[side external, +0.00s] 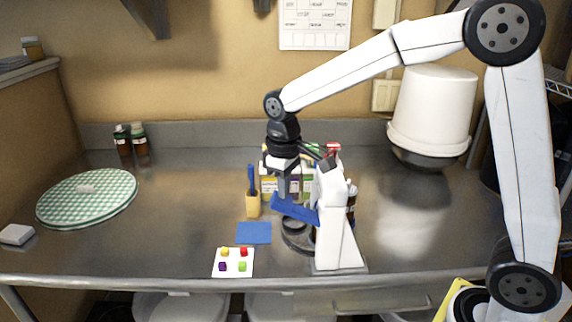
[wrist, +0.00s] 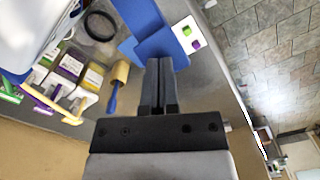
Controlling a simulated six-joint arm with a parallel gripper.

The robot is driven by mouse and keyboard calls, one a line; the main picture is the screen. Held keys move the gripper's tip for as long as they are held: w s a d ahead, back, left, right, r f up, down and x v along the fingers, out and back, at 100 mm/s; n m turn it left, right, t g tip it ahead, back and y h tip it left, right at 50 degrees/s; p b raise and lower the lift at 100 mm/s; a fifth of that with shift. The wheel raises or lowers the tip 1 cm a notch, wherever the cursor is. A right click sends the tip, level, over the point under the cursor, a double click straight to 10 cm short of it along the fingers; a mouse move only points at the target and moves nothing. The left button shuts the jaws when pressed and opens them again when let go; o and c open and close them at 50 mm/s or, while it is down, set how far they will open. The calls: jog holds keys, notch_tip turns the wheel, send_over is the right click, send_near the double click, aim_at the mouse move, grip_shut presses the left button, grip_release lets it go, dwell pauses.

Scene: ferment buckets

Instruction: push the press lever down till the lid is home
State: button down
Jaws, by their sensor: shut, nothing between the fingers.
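The press is a white upright stand (side external: 338,225) near the front edge of the bench. Its blue lever (side external: 296,209) juts left, with the free end a little higher than the end at the stand. My gripper (side external: 282,195) is shut and empty, pointing down right at the lever's free end; I cannot tell touching from just above. In the wrist view, the shut fingers (wrist: 160,62) overlap the blue lever (wrist: 160,46). A dark round part (side external: 297,242) sits low beside the stand, partly hidden. I cannot make out how the lid sits.
A blue square (side external: 254,233) and a white card (side external: 233,262) with several coloured cubes lie left of the press. A green checked round (side external: 88,198) lies far left. A white bucket (side external: 432,110) stands back right.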

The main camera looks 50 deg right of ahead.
jog(key=shift+f, duration=3.7)
dwell(0.5)
jog(key=shift+f, duration=0.1)
dwell(0.4)
jog(key=shift+r, duration=7.1)
